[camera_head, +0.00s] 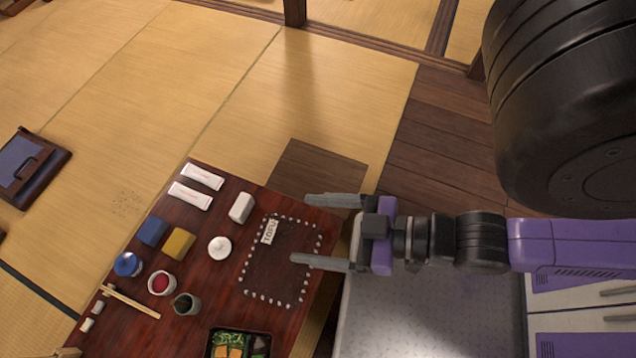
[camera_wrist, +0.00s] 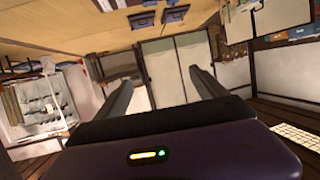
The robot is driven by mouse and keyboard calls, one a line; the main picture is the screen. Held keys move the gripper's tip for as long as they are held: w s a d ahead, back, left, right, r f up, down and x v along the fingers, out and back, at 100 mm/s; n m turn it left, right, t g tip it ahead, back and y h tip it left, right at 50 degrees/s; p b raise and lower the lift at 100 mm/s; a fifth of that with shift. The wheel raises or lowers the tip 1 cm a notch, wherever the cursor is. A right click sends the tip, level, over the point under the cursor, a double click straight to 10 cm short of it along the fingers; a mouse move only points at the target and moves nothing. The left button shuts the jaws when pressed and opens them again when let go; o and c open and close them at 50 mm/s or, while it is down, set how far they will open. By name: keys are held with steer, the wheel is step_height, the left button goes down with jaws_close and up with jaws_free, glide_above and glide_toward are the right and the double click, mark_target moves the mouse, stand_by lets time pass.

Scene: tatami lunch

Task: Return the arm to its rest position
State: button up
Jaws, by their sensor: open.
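My gripper (camera_head: 328,231) is open and empty in the head view. Its two grey fingers point left, above the right edge of the low table (camera_head: 215,277). My purple and black arm reaches in from the right side of the picture. In the wrist view my gripper (camera_wrist: 160,92) shows two dark fingers spread apart with nothing between them. The wrist camera looks across the room toward pale sliding doors (camera_wrist: 176,68).
On the table are a dotted outline with a TOFU label (camera_head: 269,231), a white block (camera_head: 241,208), a white lidded pot (camera_head: 220,248), small cups, chopsticks (camera_head: 131,302) and a bento box (camera_head: 240,343). A metal-topped surface (camera_head: 430,310) lies below my arm.

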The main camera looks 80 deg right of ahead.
steer(key=shift+s+r, duration=0.2)
steer(key=shift+r, duration=0.55)
step_height(320, 180, up, 17)
steer(key=p, duration=1.7)
